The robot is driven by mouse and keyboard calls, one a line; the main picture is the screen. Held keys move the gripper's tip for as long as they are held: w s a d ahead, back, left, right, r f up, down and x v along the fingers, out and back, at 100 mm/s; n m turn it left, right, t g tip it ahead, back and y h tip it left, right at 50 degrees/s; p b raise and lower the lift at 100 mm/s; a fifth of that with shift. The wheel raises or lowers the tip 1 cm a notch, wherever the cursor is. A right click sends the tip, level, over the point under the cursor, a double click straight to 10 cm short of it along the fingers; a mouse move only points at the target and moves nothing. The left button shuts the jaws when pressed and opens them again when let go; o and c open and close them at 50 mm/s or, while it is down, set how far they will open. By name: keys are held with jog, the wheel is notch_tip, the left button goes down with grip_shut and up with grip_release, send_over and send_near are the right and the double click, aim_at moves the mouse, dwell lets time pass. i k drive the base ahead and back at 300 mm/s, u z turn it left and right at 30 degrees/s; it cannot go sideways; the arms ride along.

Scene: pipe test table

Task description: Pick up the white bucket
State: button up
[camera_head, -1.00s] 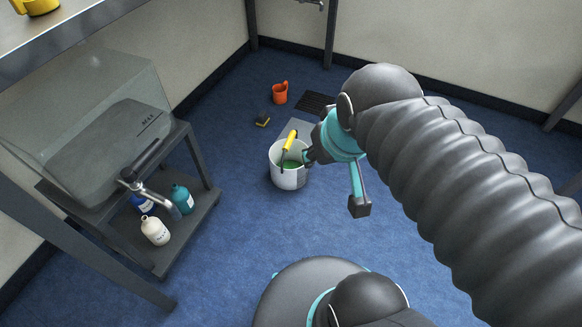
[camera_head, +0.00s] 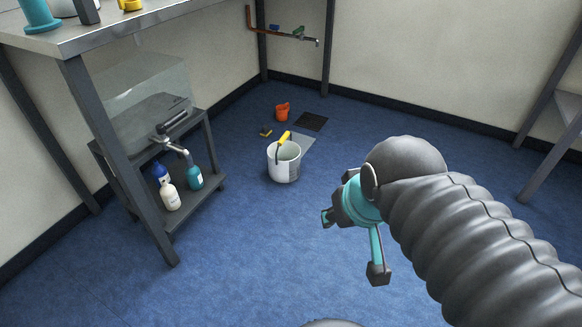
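The white bucket (camera_head: 284,170) stands upright on the blue floor near the middle of the head view. Its dark wire handle has a yellow grip (camera_head: 285,137) and stands raised over the rim. My gripper (camera_head: 352,246) is to the right of the bucket and nearer the camera, clearly apart from it. Its two dark-tipped fingers are spread, with nothing seen between them. The bucket's far side and bottom are hidden.
A grey rack (camera_head: 222,184) with a clear tank and several bottles stands left of the bucket. An orange cup (camera_head: 282,112), a small sponge (camera_head: 265,132) and a dark floor grate (camera_head: 311,121) lie behind it. Open blue floor lies in front and to the right.

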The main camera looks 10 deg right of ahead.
aim_at(284, 155)
jog(key=z, duration=0.8)
jog(key=i, duration=0.95)
jog(key=z, duration=0.75)
jog(key=i, duration=1.3)
jog(key=u, duration=1.25)
jog(key=i, duration=0.9)
jog(key=u, duration=0.95)
